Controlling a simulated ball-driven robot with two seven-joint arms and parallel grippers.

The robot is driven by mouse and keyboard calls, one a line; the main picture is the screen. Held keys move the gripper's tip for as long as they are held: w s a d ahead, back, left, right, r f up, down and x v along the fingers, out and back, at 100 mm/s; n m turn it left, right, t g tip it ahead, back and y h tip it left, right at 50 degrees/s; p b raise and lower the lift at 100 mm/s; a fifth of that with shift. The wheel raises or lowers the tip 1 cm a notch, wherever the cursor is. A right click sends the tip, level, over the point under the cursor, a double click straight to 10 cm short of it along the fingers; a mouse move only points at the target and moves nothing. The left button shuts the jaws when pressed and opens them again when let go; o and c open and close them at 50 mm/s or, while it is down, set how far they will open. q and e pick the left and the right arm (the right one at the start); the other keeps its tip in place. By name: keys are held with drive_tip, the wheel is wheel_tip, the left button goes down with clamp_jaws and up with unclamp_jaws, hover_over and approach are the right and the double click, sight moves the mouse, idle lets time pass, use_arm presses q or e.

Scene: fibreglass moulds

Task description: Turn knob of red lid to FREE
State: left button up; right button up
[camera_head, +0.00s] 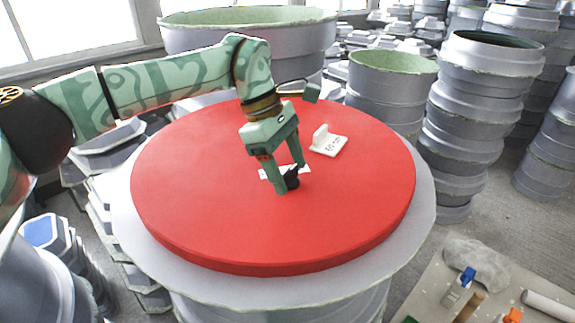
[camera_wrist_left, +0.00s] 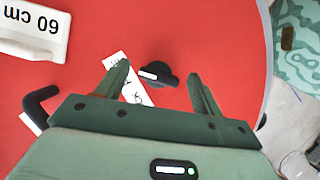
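The red lid (camera_head: 210,150) lies flat on a large grey mould. Its small black knob (camera_head: 292,179) stands near the middle of the lid, with a white label (camera_head: 267,173) beside it. My left gripper (camera_head: 291,178) points down at the knob, one finger on each side. In the left wrist view the knob (camera_wrist_left: 158,74) sits between the two open fingertips, with gaps visible on both sides. The white label (camera_wrist_left: 132,84) is partly hidden by a finger, and its lettering cannot be fully read. My right gripper is not in view.
A white L-shaped block (camera_head: 327,143) marked 60 cm stands on the lid behind the gripper. Stacked grey moulds (camera_head: 455,130) rise at the right. A table with tools (camera_head: 480,290) is at the lower right. The front of the lid is clear.

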use_arm(q)
drive_tip(key=shift+w+a+r, duration=0.15)
drive_tip(key=shift+r, duration=0.1)
drive_tip(key=v, duration=1.5)
drive_tip(key=shift+r, duration=0.4)
